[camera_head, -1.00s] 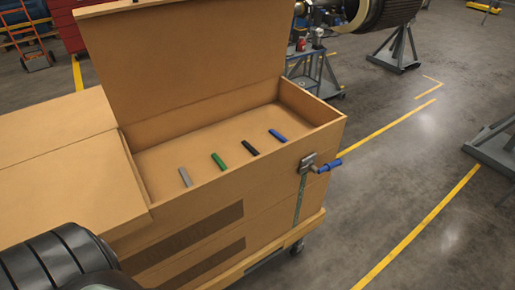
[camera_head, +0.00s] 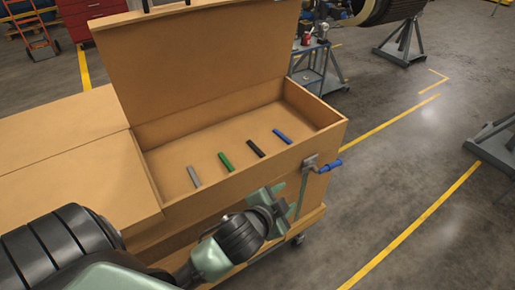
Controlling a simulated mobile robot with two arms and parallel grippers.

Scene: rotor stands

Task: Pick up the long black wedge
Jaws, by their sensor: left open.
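The long black wedge (camera_head: 256,148) lies on the floor of the open wooden crate (camera_head: 330,137). A green wedge (camera_head: 226,161) lies to its left and a blue wedge (camera_head: 282,136) to its right. A grey wedge (camera_head: 194,176) lies farthest left. My left gripper (camera_head: 288,198) is open and empty, outside the crate near its front wall, below the black wedge in the picture. My right gripper is not in view.
The crate's raised lid (camera_head: 200,65) stands behind the wedges. A closed wooden lid section (camera_head: 75,170) lies to the left. Open floor (camera_head: 410,180) is at the right.

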